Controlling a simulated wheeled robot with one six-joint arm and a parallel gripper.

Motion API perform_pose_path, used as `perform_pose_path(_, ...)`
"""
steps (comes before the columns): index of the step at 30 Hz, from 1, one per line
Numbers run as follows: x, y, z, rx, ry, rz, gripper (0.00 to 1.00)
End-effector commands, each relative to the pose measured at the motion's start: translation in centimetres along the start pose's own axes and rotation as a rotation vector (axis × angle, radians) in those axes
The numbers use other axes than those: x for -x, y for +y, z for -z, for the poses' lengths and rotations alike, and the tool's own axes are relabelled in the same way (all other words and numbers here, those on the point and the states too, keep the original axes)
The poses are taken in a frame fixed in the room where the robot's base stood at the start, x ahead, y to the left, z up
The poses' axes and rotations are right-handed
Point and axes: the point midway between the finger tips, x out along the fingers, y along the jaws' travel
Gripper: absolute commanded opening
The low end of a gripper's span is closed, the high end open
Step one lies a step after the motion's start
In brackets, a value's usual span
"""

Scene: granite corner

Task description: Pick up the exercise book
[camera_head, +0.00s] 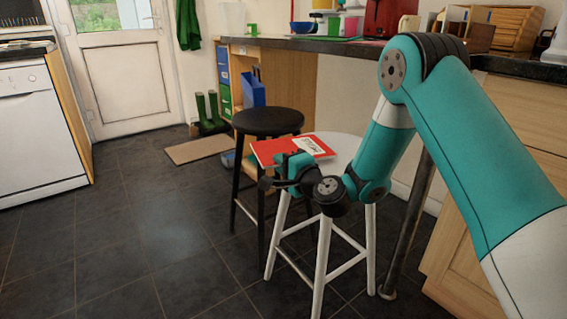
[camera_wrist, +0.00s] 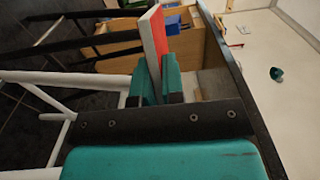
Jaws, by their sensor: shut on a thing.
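The exercise book (camera_head: 280,150) is thin and red with a white label on its cover. In the head view it is at the white stool's seat (camera_head: 345,149), near the black stool; I cannot tell whether it touches the seat. My gripper (camera_head: 290,170) is at the book's near edge. In the wrist view the book (camera_wrist: 152,45) stands edge-on between the two teal fingers of my gripper (camera_wrist: 157,85), which are shut on it. The fingers hide the book's lower part there.
A black stool (camera_head: 268,122) stands just behind the white one. A dark countertop (camera_head: 330,46) with several items runs along the right. The tiled floor at left is clear.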

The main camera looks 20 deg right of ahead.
Motion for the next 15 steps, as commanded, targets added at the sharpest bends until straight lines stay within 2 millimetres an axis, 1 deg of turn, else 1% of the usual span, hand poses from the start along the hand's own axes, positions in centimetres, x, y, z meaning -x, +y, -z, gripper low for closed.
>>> perform_pose_path(1, 0.0, -1.6, 0.0, 0.002, -0.001, 0.002, 0.0)
perform_pose_path(2, 0.0, -2.1, 0.0, 0.003, -0.001, 0.002, 0.0)
perform_pose_path(5, 0.0, -4.9, -0.1, 0.002, -0.002, 0.004, 0.0)
perform_pose_path(15, 0.0, -16.9, -0.1, 0.003, -0.001, 0.005, 0.0)
